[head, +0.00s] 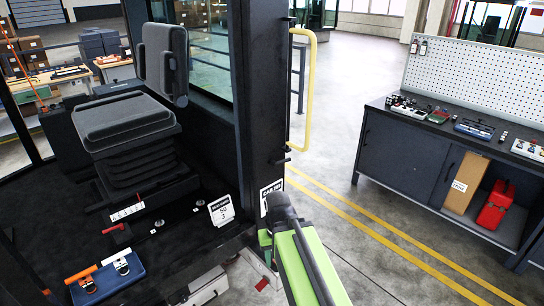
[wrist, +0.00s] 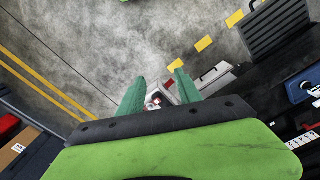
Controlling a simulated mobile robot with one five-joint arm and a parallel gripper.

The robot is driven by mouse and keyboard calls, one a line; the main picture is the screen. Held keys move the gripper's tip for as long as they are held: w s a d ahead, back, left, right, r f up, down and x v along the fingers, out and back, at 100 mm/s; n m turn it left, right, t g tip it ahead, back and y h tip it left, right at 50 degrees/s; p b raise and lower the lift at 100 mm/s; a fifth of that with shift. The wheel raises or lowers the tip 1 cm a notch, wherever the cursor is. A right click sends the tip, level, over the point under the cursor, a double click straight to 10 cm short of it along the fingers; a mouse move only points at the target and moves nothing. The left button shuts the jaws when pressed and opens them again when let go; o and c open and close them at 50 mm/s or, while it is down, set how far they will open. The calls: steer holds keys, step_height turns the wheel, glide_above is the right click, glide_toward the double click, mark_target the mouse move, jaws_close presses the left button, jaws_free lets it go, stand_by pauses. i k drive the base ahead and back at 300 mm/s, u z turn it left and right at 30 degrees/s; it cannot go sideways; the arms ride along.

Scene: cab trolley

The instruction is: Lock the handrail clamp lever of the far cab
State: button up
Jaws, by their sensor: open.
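The near cab's yellow handrail (head: 309,90) stands upright beside the dark door pillar (head: 258,90), held by dark brackets at top and bottom. I cannot make out a clamp lever on either rail. My gripper (wrist: 158,76) is open in the wrist view, with two green fingers apart over the floor. A small white and red thing (wrist: 154,99) shows low between them, too small to identify. In the head view my green arm is low, right of the pillar's foot.
Grey floor with yellow lines lies clear between.

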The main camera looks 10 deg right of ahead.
mark_target(274, 163)
steer(key=u, duration=0.9)
steer(key=k, duration=0.15)
steer(key=u, duration=1.75)
steer(key=k, duration=0.65)
steer(key=z, duration=1.75)
steer(key=i, duration=1.05)
steer(key=u, duration=0.15)
